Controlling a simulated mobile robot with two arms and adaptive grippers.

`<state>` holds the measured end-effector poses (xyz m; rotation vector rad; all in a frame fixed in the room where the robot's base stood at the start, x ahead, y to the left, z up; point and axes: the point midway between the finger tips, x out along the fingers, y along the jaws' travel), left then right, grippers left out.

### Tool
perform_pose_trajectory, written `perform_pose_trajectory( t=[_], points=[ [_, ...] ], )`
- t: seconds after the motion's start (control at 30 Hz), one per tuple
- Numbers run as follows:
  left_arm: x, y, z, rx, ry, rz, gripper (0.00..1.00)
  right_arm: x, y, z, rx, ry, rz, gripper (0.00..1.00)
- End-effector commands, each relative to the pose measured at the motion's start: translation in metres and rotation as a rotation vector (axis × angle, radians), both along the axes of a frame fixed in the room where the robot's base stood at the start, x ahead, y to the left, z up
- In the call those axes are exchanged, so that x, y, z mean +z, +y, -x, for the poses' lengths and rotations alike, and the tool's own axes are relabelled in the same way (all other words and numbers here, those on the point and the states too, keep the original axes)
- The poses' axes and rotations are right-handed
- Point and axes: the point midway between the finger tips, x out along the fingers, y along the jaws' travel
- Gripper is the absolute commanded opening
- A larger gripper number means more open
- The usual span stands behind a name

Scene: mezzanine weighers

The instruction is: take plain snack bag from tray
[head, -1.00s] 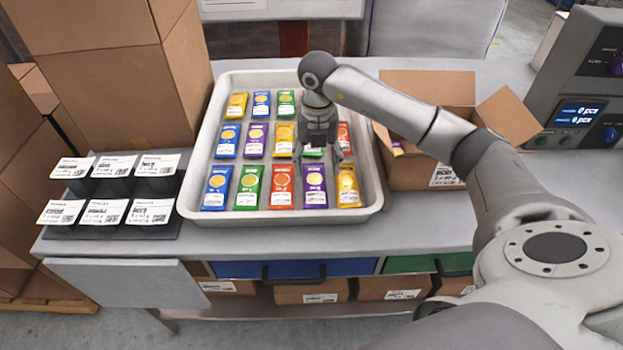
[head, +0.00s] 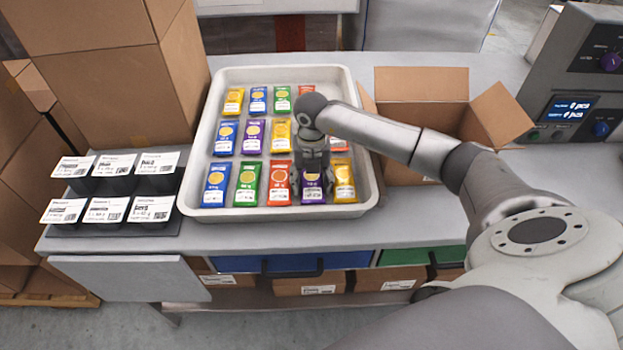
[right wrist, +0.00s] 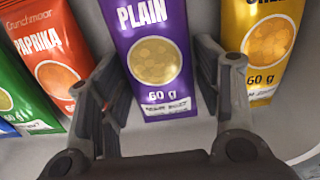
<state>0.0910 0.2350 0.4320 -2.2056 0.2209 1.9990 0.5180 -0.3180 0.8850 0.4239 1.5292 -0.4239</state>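A purple plain snack bag (head: 314,198) lies in the front row of the white tray (head: 265,213). In the right wrist view its label reads "PLAIN" and "60 g" on the bag (right wrist: 155,55). Another purple bag (head: 252,137) lies in the tray's middle row; its label is too small to read. My right gripper (head: 311,187) is down over the front-row purple bag. Its fingers are open, one on each side of the bag, and it partly hides the bag in the head view. Whether the fingers touch the bag cannot be told. My left gripper is not in view.
An orange paprika bag (right wrist: 50,45) and a yellow bag (right wrist: 268,45) lie close on either side. Several other bags fill the tray. An open carton (head: 420,95) stands to the right, a label stand (head: 112,190) to the left, and a scale display (head: 567,108) at far right.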

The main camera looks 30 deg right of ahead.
Motion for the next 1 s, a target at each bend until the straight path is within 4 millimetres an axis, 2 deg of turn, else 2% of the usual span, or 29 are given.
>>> perform_pose_trajectory(
  t=[0.03,0.2,0.57,0.77,1.0],
  points=[
    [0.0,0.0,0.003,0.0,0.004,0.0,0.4,0.0,0.0,0.0,0.0,0.0,0.0,0.48],
    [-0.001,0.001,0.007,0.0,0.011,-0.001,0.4,0.001,0.0,0.0,0.0,-0.001,0.001,0.29],
    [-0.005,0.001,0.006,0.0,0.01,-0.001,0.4,0.006,0.0,-0.001,0.0,-0.004,0.0,0.29],
    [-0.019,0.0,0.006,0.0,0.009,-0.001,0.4,0.03,0.0,-0.002,0.001,-0.008,0.001,0.29],
    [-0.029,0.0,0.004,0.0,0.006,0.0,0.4,0.078,0.028,0.029,0.007,-0.008,0.0,0.29]
  ],
)
